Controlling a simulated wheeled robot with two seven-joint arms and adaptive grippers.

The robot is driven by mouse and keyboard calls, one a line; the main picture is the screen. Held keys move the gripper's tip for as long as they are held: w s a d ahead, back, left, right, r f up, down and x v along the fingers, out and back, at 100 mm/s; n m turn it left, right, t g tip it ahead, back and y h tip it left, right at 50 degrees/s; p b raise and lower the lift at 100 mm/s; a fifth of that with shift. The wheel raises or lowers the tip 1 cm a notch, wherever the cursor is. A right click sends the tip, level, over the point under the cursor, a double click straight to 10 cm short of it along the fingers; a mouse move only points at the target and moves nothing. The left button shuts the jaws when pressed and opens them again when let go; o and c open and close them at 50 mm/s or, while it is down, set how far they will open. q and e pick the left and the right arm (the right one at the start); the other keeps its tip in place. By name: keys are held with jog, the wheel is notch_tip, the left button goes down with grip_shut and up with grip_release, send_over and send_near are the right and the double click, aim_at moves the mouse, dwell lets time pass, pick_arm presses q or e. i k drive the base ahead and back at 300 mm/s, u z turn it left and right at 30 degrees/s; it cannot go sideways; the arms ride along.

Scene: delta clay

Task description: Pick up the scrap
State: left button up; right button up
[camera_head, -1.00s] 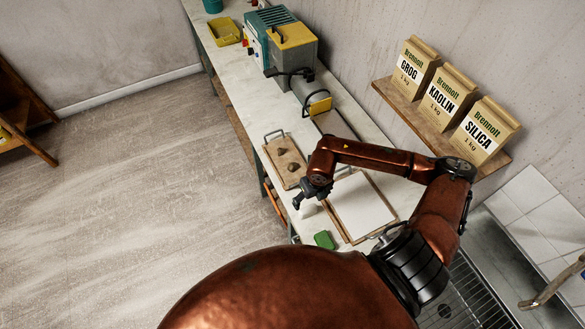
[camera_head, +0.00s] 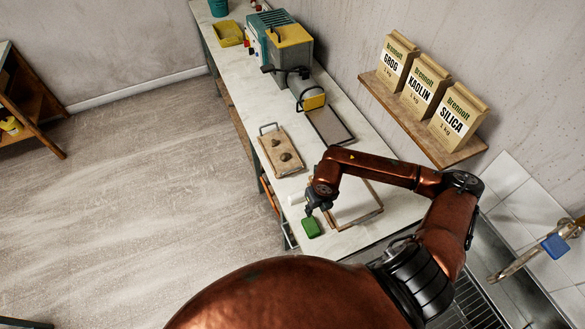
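Two small brown lumps, which look like clay scrap (camera_head: 286,157), lie on a wooden board with a metal handle (camera_head: 270,143) on the bench. My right gripper (camera_head: 309,212) points down at the bench's near-left edge, beside a green block (camera_head: 311,228). It is closer to me than the lumps and apart from them. Its fingers are small and dark, so I cannot tell whether they are open or shut, or whether they touch the green block. My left gripper is out of view.
A wood-framed white slab (camera_head: 352,207) lies partly under my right arm. Behind are a framed dark panel (camera_head: 329,127), a machine (camera_head: 280,45) and a yellow tray (camera_head: 229,33). A shelf (camera_head: 425,125) with three bags overhangs the right side. A sink (camera_head: 495,265) is at lower right.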

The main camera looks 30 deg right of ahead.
aim_at(284, 156)
jog(key=u, duration=0.5)
jog(key=i, duration=3.55)
jog(key=z, duration=3.25)
